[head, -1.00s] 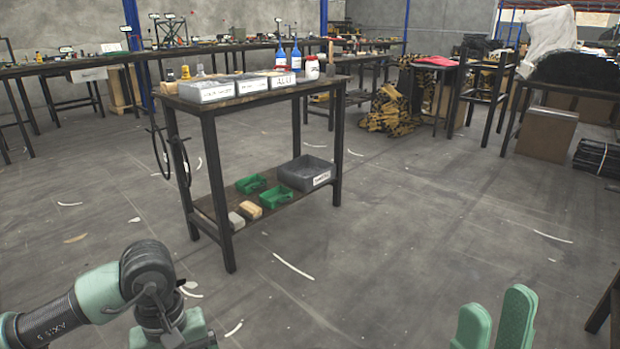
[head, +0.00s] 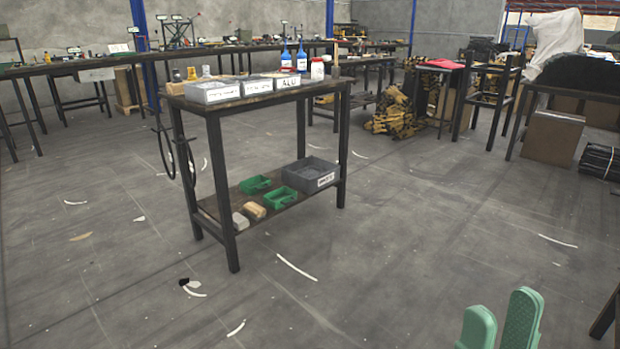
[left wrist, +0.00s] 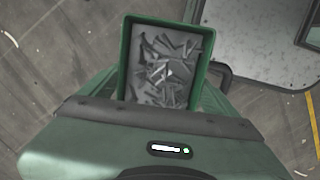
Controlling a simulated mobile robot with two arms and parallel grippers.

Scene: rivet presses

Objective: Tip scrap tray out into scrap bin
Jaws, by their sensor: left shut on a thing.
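A green scrap tray (left wrist: 123,62) with grey metal scraps (left wrist: 170,70) in it shows in the left wrist view. My left gripper (left wrist: 162,98) is shut on this tray at its near end; the wrist housing hides that end. The left gripper is out of the head view. My right gripper (head: 499,322) is at the bottom right of the head view, empty, its two green fingers apart. I cannot tell a scrap bin for certain; a grey labelled bin (head: 293,178) stands on the workbench's lower shelf, its label too small to read.
Two green trays (head: 256,184) and small blocks (head: 254,211) share the lower shelf of the workbench (head: 219,138). Labelled grey boxes (head: 212,96) and blue bottles (head: 301,62) stand on top. A pale surface (left wrist: 262,40) lies beyond the held tray.

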